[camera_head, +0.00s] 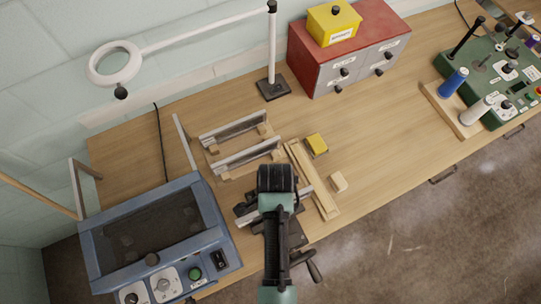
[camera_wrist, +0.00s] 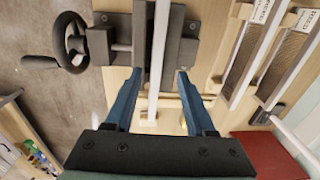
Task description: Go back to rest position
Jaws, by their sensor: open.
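My gripper (camera_wrist: 160,78) is open, with its two blue fingers apart on either side of a pale metal bar (camera_wrist: 156,80) in the wrist view. The bar runs between the dark jaws of a bench vise (camera_wrist: 185,50), which has a handwheel (camera_wrist: 70,42) on its left. I see no finger touching the bar, though depth there is hard to judge. In the head view my arm reaches over the vise (camera_head: 296,228) and hides the fingertips and the middle of the bar. The ends of the bar show on both sides of the arm.
Two similar bars stand in a wooden rack (camera_head: 238,150) behind. A long wooden strip (camera_head: 312,180), yellow block (camera_head: 317,143) and small wood block (camera_head: 338,182) lie right. A blue machine (camera_head: 155,235) stands left, a red cabinet (camera_head: 350,45) behind.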

